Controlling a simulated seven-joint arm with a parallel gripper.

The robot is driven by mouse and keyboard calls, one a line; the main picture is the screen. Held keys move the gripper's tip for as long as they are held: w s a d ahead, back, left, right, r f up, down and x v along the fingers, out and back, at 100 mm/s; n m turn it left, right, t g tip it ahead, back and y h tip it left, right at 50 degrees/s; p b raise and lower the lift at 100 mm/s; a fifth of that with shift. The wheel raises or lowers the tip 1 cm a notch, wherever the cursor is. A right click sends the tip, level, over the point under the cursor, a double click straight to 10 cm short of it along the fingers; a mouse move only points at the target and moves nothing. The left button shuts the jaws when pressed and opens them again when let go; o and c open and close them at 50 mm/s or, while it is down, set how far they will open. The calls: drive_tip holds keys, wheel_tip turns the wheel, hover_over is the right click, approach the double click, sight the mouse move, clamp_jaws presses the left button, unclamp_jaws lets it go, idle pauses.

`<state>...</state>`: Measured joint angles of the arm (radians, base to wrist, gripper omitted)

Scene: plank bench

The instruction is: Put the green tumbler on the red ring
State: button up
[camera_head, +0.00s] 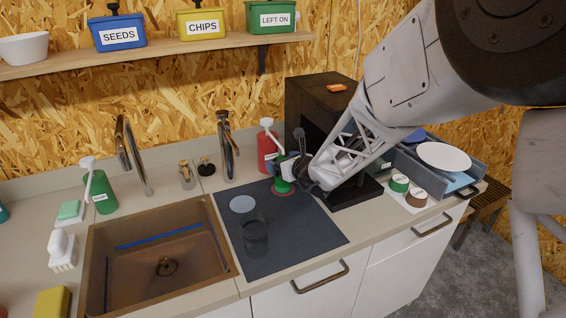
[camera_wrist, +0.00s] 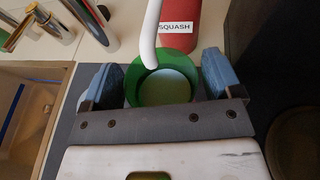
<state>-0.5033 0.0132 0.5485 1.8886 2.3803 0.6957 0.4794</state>
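The green tumbler (camera_head: 283,185) stands upright on the dark mat, over the red ring (camera_head: 290,193), of which only a thin edge shows around its base. My gripper (camera_head: 295,170) is down at the tumbler and partly covers it in the head view. In the wrist view the green tumbler (camera_wrist: 162,88) is between the two blue fingers of my gripper (camera_wrist: 162,75), and I look into its open top. A narrow gap shows between each finger and the tumbler's wall, so the gripper is open around it.
A red SQUASH bottle (camera_head: 267,147) with a white pump stands close behind the tumbler; its spout (camera_wrist: 150,35) reaches over the tumbler in the wrist view. A pale blue disc (camera_head: 243,204) and a dark see-through glass (camera_head: 254,238) are on the mat (camera_head: 300,235). A sink (camera_head: 160,262) lies left.

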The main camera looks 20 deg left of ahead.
drive_tip(key=shift+o, duration=0.4)
drive_tip(key=shift+r, duration=0.15)
drive_tip(key=v, duration=1.2)
idle(0.8)
drive_tip(key=shift+r, duration=0.1)
